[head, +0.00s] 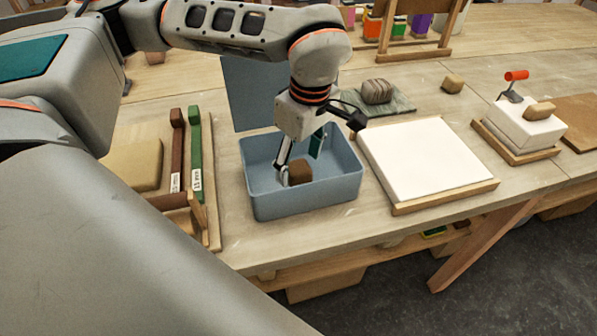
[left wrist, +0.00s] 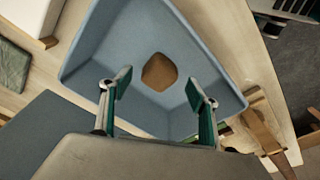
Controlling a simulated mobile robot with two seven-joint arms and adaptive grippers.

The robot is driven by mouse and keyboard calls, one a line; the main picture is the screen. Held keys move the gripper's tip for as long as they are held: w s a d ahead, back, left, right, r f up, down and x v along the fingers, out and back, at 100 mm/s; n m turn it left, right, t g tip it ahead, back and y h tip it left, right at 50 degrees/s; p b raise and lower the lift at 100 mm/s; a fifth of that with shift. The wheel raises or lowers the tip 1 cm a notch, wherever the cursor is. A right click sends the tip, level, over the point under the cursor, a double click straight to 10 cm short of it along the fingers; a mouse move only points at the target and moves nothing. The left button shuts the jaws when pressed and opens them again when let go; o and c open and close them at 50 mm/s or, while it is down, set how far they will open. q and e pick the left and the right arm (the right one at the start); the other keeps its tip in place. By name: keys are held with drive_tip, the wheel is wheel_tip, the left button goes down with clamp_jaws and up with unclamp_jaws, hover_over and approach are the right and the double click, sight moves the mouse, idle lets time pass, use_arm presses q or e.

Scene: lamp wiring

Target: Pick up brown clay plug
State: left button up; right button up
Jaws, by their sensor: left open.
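The brown clay plug (head: 299,172) is a small rounded block inside the blue-grey bin (head: 312,199) on the table. In the left wrist view the plug (left wrist: 159,72) lies on the floor of the bin (left wrist: 110,45), ahead of my fingertips. My left gripper (head: 302,158) reaches down into the bin from above. In the left wrist view its two fingers (left wrist: 160,92) are spread wide with nothing between the pads. The plug appears apart from both fingers. My right gripper does not show.
A white slab on a wooden board (head: 430,160) stands right of the bin. A rack with a brown and a green bar (head: 195,150) stands left. A blue-grey panel (head: 250,95) stands behind. Farther right are a grey lump (head: 377,91) and a white block (head: 525,125).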

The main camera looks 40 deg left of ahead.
sight(299, 166)
use_arm(q)
drive_tip(key=shift+w+a+f, duration=0.1)
drive_tip(key=shift+a+f, duration=0.1)
drive_tip(key=shift+f, duration=1.35)
drive_tip(key=c, duration=1.4)
drive_tip(key=shift+r, duration=0.1)
